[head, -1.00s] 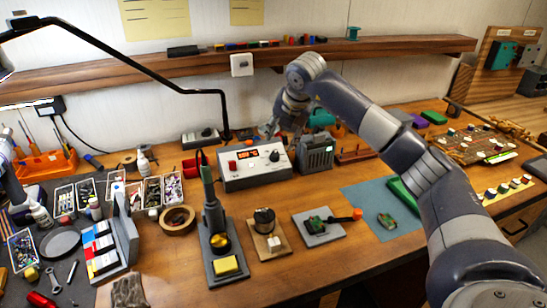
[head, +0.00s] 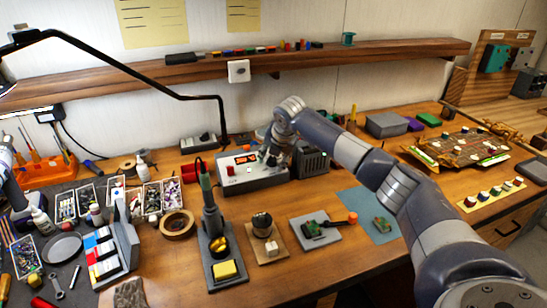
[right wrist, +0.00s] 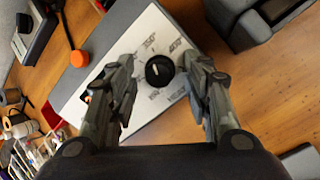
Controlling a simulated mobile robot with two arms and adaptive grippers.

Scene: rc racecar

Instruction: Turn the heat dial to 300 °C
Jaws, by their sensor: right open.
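The soldering station (head: 252,184) is a light grey box with a red switch and an orange display (head: 246,159), standing at the back of the bench. My right gripper (right wrist: 161,82) is open, with one finger on either side of the dial. Contact with the dial cannot be told. In the head view the right gripper (head: 273,153) is over the right part of the station and hides the dial. My left gripper is out of view.
A dark box-shaped unit (head: 310,162) stands close to the station's right. The soldering iron stand (head: 222,253) is in front, with its cable rising by the station. A black lamp arm (head: 140,82) passes behind.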

